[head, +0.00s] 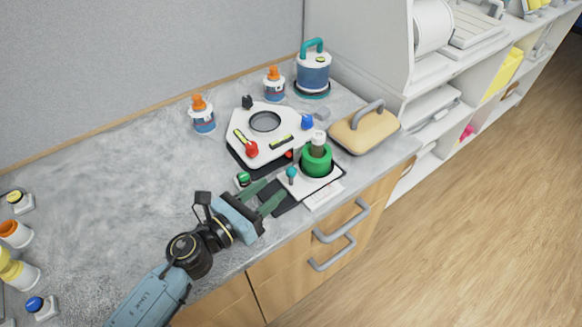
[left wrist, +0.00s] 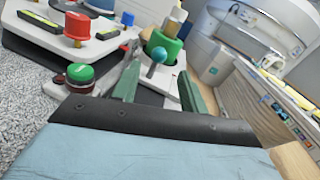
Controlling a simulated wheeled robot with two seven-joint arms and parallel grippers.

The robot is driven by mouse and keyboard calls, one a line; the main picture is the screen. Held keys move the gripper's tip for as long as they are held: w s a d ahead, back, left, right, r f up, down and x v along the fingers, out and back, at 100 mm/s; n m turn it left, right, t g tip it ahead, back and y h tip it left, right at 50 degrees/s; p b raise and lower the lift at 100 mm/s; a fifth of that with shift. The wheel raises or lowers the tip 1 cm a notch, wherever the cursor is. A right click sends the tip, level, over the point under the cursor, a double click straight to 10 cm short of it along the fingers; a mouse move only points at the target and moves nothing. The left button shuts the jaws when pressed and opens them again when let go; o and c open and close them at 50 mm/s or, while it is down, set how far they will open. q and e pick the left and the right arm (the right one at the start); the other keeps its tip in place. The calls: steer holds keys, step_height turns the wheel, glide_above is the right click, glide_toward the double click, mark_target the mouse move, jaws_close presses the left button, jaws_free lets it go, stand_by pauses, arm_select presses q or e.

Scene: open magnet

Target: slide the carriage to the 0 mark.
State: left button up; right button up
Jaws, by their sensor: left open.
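What looks like the carriage is a white plate (head: 325,178) at the counter's front edge, with a teal ball knob (head: 291,173) on a short post and a green ring-shaped holder (head: 316,160) around a pale cylinder. My left gripper (head: 274,189) is open and empty, low over the dark base, just short of the knob. In the left wrist view the knob (left wrist: 158,55) shows between and beyond the two green fingers (left wrist: 159,72); I see no contact. I cannot read a 0 mark in either view. My right gripper is not in view.
A green button (head: 243,178) stands just left of the fingers. Behind is a white device (head: 262,130) with a red knob (head: 251,149). A tan block with a grey handle (head: 365,128) stands to the right. Bottles stand at the back and far left. The counter's left middle is clear.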

mark_target(287, 175)
arm_select(q)
steer(key=x, duration=0.8)
steer(key=shift+w, duration=0.1)
jaws_close()
